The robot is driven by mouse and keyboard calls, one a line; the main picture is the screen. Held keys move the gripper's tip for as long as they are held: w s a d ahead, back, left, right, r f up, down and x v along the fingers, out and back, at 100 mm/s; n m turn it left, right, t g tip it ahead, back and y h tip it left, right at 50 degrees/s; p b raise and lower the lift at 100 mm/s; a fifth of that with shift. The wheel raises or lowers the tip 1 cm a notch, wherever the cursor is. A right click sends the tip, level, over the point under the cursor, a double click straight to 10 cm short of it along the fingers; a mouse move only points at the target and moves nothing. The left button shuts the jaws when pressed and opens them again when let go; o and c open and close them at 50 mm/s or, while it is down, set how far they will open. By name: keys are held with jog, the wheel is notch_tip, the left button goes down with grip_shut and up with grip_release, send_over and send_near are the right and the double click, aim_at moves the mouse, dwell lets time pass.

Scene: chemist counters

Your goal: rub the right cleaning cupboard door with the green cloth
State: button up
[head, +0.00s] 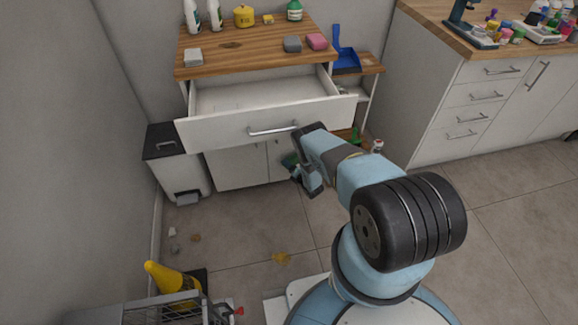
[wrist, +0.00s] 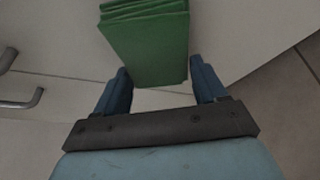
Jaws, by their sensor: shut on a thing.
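The green cloth (wrist: 148,48) is a folded stack held between the fingers of my gripper (wrist: 160,78), which is shut on it. In the head view, my gripper (head: 304,182) is low in front of the cupboard, and a bit of green cloth (head: 290,160) shows beside it. The right cupboard door (head: 277,153) is white and looks shut below the open drawer; my arm hides much of it. In the wrist view, the cloth lies over a pale panel (wrist: 235,35), seemingly this door. I cannot tell whether they touch.
The drawer (head: 225,132) is pulled out above the doors. A black-lidded bin (head: 175,142) stands left of the cupboard. Small litter, a yellow object (head: 172,280) and a cart lie on the left floor.

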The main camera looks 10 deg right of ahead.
jog(key=shift+s, duration=2.15)
jog(key=s, duration=0.3)
